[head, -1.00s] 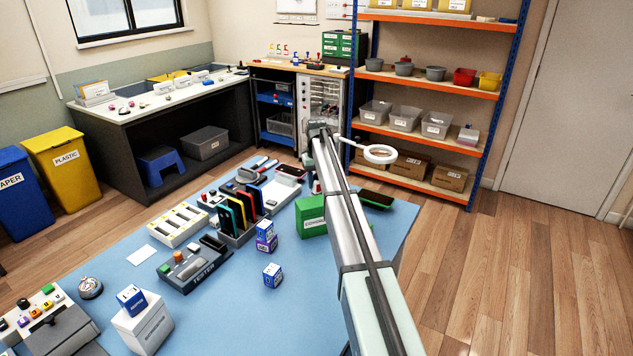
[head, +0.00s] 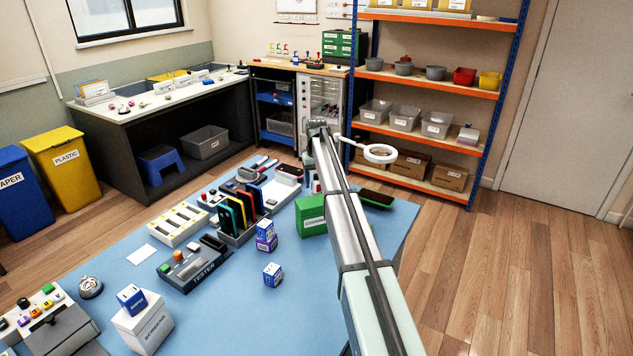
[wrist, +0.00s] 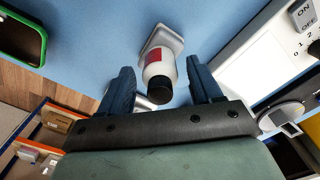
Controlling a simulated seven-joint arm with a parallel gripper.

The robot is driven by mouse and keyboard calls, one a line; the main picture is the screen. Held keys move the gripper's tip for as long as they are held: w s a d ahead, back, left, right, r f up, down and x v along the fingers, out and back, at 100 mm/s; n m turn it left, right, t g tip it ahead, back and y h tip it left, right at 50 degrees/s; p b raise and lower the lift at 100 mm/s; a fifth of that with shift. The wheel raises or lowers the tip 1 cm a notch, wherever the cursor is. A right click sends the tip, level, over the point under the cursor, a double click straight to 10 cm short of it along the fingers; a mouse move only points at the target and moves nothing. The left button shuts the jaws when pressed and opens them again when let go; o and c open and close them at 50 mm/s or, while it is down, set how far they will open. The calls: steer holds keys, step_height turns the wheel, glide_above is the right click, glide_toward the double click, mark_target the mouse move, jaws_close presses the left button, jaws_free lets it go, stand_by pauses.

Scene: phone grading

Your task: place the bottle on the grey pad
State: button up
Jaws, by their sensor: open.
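The bottle (wrist: 158,66) is white with a red label and a black cap. In the wrist view it stands on the light grey pad (wrist: 170,33), cap towards the camera. My gripper (wrist: 160,74) is open, with one blue finger on each side of the bottle and a gap visible on both sides. In the head view my arm hides most of this spot; a small red and white patch beside the arm's far end may be the bottle.
A green-rimmed tray (wrist: 22,38) lies to the left in the wrist view, and a white device with a dial (wrist: 265,55) to the right. In the head view, a green box (head: 311,215), a phone rack (head: 240,220) and small blue boxes (head: 272,274) share the blue mat.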

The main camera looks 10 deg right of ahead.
step_height(320, 180, up, 12)
stand_by(0.5)
